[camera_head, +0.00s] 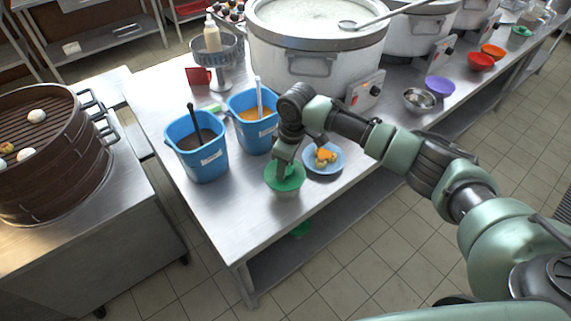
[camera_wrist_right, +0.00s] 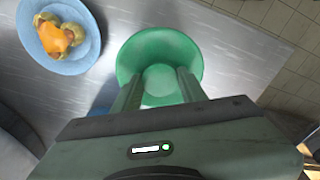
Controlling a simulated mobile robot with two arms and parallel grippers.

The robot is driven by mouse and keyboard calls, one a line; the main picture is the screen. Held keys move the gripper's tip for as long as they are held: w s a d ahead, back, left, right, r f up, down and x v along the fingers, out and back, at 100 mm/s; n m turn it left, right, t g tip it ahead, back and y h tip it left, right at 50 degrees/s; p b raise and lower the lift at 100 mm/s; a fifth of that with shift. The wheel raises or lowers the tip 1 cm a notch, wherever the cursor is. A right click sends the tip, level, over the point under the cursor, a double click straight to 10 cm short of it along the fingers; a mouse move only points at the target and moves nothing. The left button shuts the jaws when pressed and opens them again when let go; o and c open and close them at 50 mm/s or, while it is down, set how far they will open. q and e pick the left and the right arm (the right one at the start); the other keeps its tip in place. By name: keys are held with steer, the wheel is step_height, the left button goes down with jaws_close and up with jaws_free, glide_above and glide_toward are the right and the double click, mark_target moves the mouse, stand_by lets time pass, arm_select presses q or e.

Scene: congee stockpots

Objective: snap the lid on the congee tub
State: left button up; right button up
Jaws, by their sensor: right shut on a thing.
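My left gripper is not in view.
A blue plate (camera_head: 335,168) with food lies right beside the lid; it also shows in the wrist view (camera_wrist_right: 58,62). Two blue buckets (camera_head: 204,172) with utensils stand to the left. A large stockpot (camera_head: 300,65) stands behind. The counter's front edge is close.

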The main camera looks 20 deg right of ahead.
steer(key=shift+p, duration=0.45)
stand_by(0.5)
stand_by(0.3)
steer(key=o, duration=1.9)
steer(key=shift+r, duration=0.1)
steer(key=shift+r+p, duration=3.4)
steer(key=shift+p, duration=0.45)
jaws_close()
